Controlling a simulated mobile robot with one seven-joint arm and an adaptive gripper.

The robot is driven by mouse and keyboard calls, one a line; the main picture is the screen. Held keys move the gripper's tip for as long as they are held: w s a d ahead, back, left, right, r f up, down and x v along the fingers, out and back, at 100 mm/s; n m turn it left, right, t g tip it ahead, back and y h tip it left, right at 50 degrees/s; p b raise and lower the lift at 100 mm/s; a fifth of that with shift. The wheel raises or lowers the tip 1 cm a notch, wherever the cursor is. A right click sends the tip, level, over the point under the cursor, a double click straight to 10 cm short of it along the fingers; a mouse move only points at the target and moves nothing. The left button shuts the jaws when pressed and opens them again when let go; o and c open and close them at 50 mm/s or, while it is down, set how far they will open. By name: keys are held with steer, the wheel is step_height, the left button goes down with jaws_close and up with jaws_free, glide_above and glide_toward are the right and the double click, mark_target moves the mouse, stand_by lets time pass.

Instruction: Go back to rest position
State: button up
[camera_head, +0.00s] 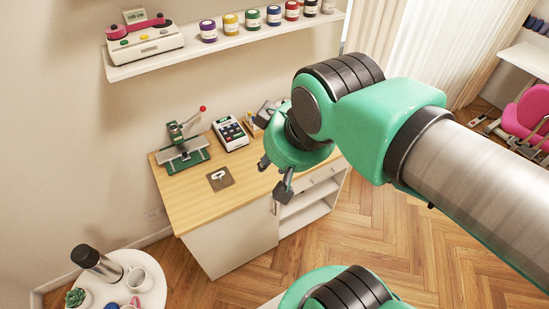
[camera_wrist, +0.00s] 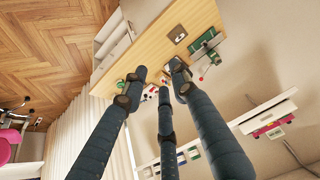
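My gripper (camera_head: 274,158) hangs in the air near the right end of the wooden desk (camera_head: 222,205), below the wall shelf. In the wrist view, its three dark fingers (camera_wrist: 157,82) are spread apart, and nothing shows between them. The green arm reaches in from the right of the head view and hides part of the desk's back right corner.
On the desk are a green press with a red-knobbed lever (camera_head: 184,148), a card terminal (camera_head: 230,133) and a small brown plate (camera_head: 220,178). A round white table (camera_head: 121,280) stands front left.

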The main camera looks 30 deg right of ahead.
steer(key=shift+f, duration=0.15)
steer(key=shift+f+b, duration=0.2)
steer(key=shift+b, duration=0.15)
steer(key=shift+o, duration=0.2)
